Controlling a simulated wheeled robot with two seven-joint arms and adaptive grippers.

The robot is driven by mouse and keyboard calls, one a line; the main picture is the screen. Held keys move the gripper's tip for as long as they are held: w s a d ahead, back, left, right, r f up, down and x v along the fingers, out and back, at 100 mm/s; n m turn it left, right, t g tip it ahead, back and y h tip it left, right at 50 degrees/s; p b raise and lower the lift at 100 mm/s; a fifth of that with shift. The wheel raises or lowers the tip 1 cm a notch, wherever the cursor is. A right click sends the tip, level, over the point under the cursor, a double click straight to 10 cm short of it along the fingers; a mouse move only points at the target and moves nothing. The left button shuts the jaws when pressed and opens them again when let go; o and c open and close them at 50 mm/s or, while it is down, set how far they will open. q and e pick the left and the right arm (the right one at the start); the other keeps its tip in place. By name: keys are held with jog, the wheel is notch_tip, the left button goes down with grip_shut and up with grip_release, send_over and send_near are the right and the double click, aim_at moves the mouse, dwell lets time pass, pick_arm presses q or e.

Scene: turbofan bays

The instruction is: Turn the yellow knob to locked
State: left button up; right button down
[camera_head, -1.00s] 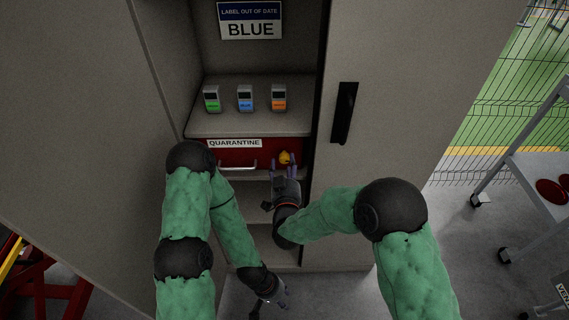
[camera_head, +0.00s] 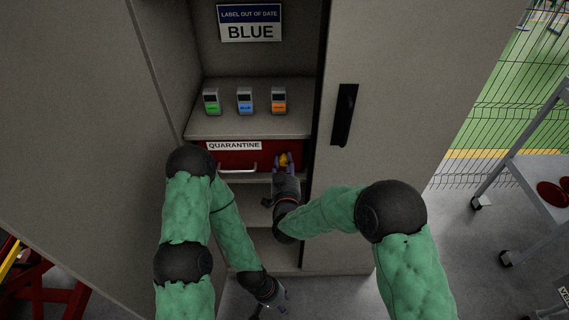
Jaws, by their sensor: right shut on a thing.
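The yellow knob (camera_head: 284,160) is on the right part of the red drawer front (camera_head: 233,160), under the white QUARANTINE label. My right gripper (camera_head: 284,164) is at the knob and shut on it, with its fingers on both sides. The fingers hide part of the knob, so I cannot tell its exact angle. My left gripper (camera_head: 273,306) hangs low in front of the cabinet, away from the drawer. It is small and dark, and I cannot tell its opening.
A silver handle (camera_head: 238,170) is left of the knob. Green (camera_head: 211,101), blue (camera_head: 245,100) and orange (camera_head: 278,100) labelled devices stand on the shelf above. The cabinet door with a black handle (camera_head: 344,114) is close on the right. A grey cart (camera_head: 545,180) stands far right.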

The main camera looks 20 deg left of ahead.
jog(key=shift+r, duration=0.1)
jog(key=n+p, duration=0.1)
jog(key=n, duration=0.3)
jog(key=shift+r+n, duration=0.1)
jog(key=shift+n, duration=0.3)
jog(key=n+p, duration=0.1)
jog(key=n, duration=0.3)
jog(key=shift+n+p, duration=0.3)
jog(key=n+p, duration=0.1)
jog(key=n, duration=0.3)
jog(key=shift+a+p, duration=0.1)
jog(key=shift+p, duration=0.2)
jog(key=shift+n+p, duration=0.6)
jog(key=shift+n, duration=1.4)
jog(key=c, duration=0.9)
grip_release()
jog(key=shift+a, duration=0.1)
